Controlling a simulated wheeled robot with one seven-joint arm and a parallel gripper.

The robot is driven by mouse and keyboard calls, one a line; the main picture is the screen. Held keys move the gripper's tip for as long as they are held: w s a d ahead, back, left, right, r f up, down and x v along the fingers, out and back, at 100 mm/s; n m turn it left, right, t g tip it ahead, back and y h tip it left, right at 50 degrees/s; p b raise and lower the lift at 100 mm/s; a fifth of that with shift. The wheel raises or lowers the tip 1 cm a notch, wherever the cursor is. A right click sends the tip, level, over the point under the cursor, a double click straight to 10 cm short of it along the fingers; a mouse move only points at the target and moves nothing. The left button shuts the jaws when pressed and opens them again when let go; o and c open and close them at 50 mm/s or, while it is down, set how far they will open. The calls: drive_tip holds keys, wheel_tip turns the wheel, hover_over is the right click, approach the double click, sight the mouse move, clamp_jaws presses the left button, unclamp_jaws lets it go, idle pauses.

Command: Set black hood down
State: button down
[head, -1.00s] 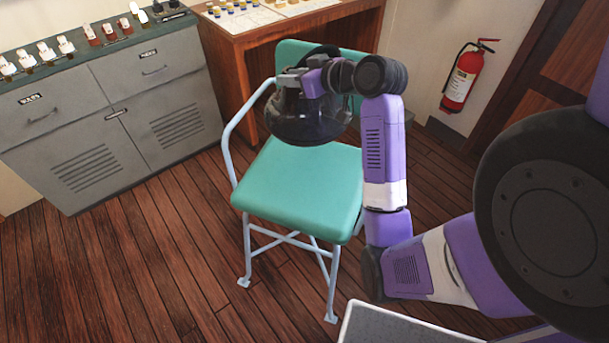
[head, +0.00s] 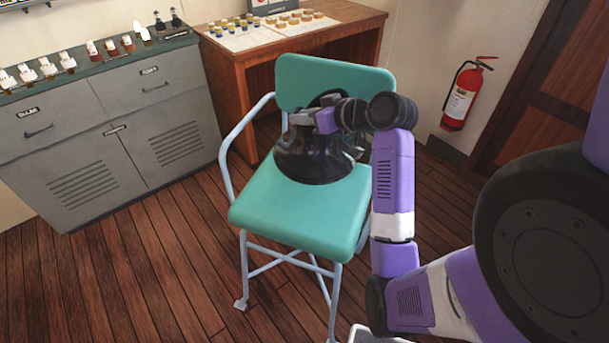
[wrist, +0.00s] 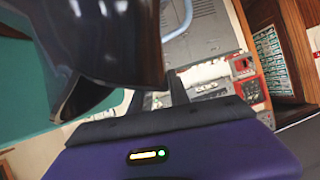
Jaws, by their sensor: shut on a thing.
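The black hood (head: 312,162) is glossy and dark, and stands roughly upright at the seat of the teal chair (head: 290,220). Its lower rim looks to be at or just above the seat; I cannot tell whether it touches. In the wrist view the hood (wrist: 120,40) fills the upper left, close to my gripper's fingers (wrist: 168,95). The exact grip spot is hidden.
A wooden desk (head: 255,65) with small bottles stands behind the chair. A grey cabinet (head: 110,140) with small items on top is at the left. A red fire extinguisher (head: 462,97) hangs on the right wall. The front part of the seat is bare.

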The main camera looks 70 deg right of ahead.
wheel_tip(320, 180, down, 17)
idle(0.5)
drive_tip(key=shift+f, duration=0.1)
drive_tip(key=c, duration=1.2)
unclamp_jaws()
drive_tip(key=shift+c, duration=0.2)
